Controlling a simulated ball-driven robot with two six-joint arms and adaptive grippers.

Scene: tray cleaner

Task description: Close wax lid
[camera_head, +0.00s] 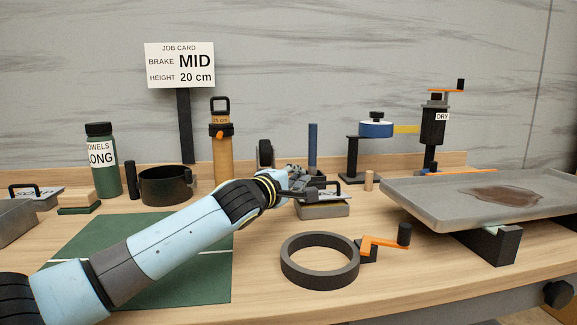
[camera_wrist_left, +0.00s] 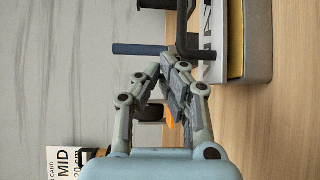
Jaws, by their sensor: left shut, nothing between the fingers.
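The wax tin (camera_head: 322,210) is a low grey box with a yellow strip along its top edge, near the middle of the bench in the head view. Its lid (camera_head: 344,191), with a pale lettered label and a black handle (camera_head: 332,180), lies over the tin; I cannot tell if it is fully seated. In the left wrist view the tin (camera_wrist_left: 259,40), yellow strip and lettered lid (camera_wrist_left: 210,35) show at upper right. My left gripper (camera_head: 308,192) is shut and empty beside the handle, its tips (camera_wrist_left: 172,64) close to it. Contact is unclear. My right gripper is out of view.
A dark ring (camera_head: 320,281) and orange crank (camera_head: 384,243) sit in front of the tin. A large stained tray (camera_head: 415,203) stands at right. A blue post (camera_head: 313,145) is behind. A green mat (camera_head: 205,280) lies under my left arm.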

